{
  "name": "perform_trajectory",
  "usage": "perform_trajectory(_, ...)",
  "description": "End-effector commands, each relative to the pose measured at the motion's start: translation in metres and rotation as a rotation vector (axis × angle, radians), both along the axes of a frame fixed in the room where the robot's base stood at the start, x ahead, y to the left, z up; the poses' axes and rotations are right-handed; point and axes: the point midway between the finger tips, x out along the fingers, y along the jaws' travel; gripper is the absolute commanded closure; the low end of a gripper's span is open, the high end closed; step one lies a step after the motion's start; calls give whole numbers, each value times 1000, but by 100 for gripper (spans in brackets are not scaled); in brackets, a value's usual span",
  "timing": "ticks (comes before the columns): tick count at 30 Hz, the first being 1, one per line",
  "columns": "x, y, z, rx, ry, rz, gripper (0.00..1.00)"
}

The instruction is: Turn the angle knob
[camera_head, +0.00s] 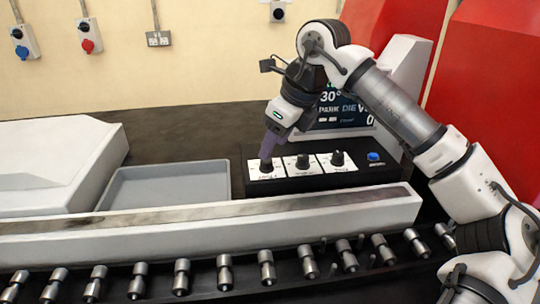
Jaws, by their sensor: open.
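A black control box (308,187) stands behind the white rail. Three black knobs sit on white plates on its top: a left knob (266,165), a middle knob (302,161) and a right knob (337,158). The plate labels are too small to read, so I cannot tell which is the angle knob. My gripper (267,155) points down at the left knob, with its purple-grey fingers right above or around it. I cannot tell whether they touch it. A display (345,107) behind the box shows 30° and is partly hidden by my arm.
A blue button (374,156) is at the box's right end. A grey tray (165,184) lies to the left. A long white rail (200,217) and a row of metal rollers (225,272) run across the front. A red machine body (490,85) stands at right.

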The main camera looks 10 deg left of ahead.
Motion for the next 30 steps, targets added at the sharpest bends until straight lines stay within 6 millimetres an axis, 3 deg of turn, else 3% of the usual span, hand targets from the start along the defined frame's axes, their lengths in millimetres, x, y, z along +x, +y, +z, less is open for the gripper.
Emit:
perform_trajectory(6, -5, -19, 46, 0, -2, -4, 50)
perform_trajectory(12, -9, -30, 75, 1, -2, -2, 50)
perform_trajectory(18, -11, -34, 85, 1, 0, 0, 50)
perform_trajectory(30, -11, -34, 86, 1, 0, 0, 50)
